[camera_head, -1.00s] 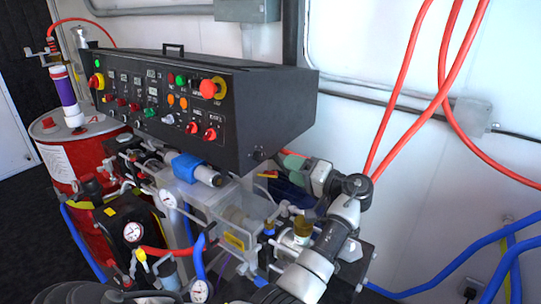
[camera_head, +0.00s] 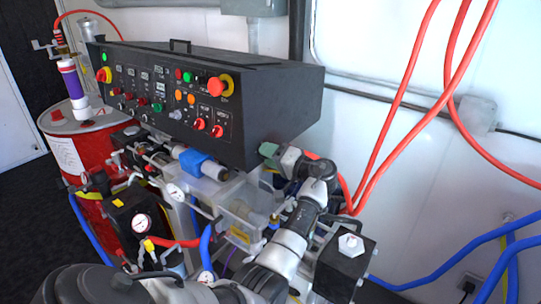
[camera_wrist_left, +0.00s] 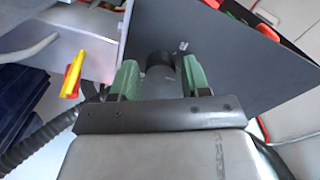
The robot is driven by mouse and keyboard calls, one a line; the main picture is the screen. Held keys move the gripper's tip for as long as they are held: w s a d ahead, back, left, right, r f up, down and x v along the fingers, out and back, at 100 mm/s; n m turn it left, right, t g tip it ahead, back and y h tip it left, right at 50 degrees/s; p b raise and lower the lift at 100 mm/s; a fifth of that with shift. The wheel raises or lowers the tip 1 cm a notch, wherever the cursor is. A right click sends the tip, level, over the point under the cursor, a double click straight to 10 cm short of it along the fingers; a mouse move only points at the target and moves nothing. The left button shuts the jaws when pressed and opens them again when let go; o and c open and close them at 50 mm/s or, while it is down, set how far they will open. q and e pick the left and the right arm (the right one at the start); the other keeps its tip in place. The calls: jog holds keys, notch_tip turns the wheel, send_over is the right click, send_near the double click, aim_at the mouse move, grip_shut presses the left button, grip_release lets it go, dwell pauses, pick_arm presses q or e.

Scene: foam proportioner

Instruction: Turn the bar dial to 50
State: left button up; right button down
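The black control panel (camera_head: 270,105) carries several buttons and knobs, including red knobs (camera_head: 199,124) and a pale knob (camera_head: 177,115). White round pressure gauges (camera_head: 140,222) sit on the machine below. I cannot tell which part is the bar dial; no number is readable. My left gripper (camera_head: 267,151), with green fingers, is at the lower edge of the panel's right end. In the left wrist view its fingers (camera_wrist_left: 158,82) are apart, with a dark round part (camera_wrist_left: 157,62) beyond the gap, apparently beside the grey panel face (camera_wrist_left: 225,50). My right gripper is not in view.
A red drum (camera_head: 85,150) with a white and purple cylinder (camera_head: 72,85) stands at the left. Red hoses (camera_head: 415,85) hang along the white wall, and blue hoses (camera_head: 430,272) run low at the right. A yellow and red handle (camera_wrist_left: 73,75) is left of the fingers.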

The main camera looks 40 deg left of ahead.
pick_arm(q)
jog(key=c, duration=0.6)
jog(key=shift+c, duration=0.2)
jog(key=shift+m, duration=0.3)
jog(key=shift+m+p, duration=4.05)
jog(key=shift+m, duration=1.55)
jog(key=o, duration=0.9)
